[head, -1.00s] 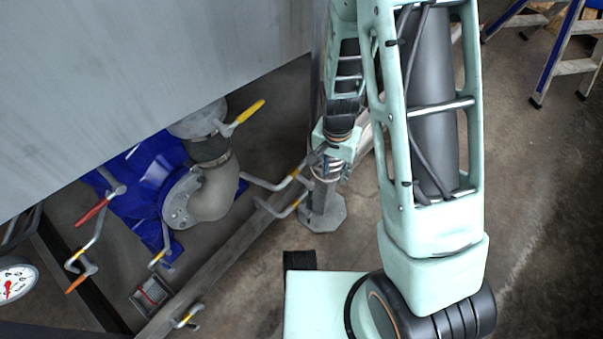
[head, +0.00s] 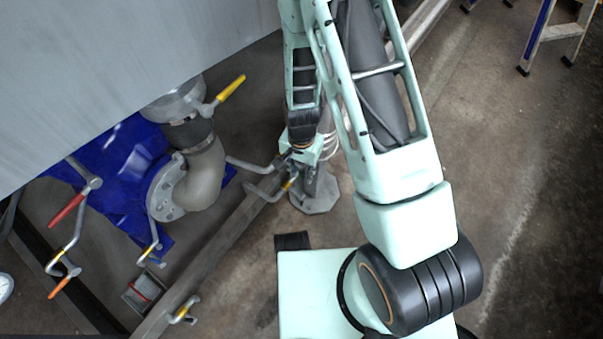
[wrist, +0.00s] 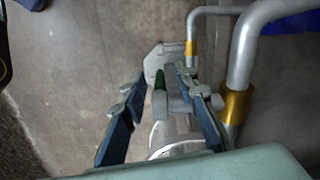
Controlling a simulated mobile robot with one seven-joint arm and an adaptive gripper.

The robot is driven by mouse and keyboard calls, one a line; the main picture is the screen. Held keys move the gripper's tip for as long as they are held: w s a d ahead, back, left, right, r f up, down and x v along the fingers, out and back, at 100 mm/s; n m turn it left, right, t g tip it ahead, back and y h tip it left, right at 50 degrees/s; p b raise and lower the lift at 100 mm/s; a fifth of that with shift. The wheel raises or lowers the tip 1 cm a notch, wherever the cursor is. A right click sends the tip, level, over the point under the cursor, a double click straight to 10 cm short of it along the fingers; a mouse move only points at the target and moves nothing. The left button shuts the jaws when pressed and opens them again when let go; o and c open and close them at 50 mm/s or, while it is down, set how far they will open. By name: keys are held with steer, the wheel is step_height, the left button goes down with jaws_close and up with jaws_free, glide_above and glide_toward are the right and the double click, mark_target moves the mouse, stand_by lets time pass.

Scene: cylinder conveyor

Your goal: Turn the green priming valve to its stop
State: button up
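In the wrist view, the green valve handle (wrist: 160,82) is a short dark-green bar on a grey fitting. It lies between the two blue fingers of my gripper (wrist: 159,84). The fingers are apart, with a visible gap on each side of the green bar, so I see no clear contact. The grey valve body (wrist: 175,100) sits just behind and right of the bar, partly hidden by the right finger. In the head view, my arm covers this spot and I cannot make out the green handle.
Bent grey pipes with yellow bands (wrist: 236,105) stand close to the right finger in the wrist view. In the head view there are a yellow lever (head: 230,88), a red lever (head: 66,211), a blue pump (head: 115,160) and a large grey tank (head: 120,60). Open floor lies right.

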steer(key=shift+f, duration=0.1)
steer(key=shift+c, duration=0.5)
jaws_close()
steer(key=shift+s+g, duration=0.1)
steer(key=shift+g, duration=0.2)
steer(key=shift+s+a+g+y, duration=0.15)
steer(key=shift+g+y, duration=0.15)
steer(key=shift+y, duration=0.2)
steer(key=shift+o, duration=0.5)
jaws_free()
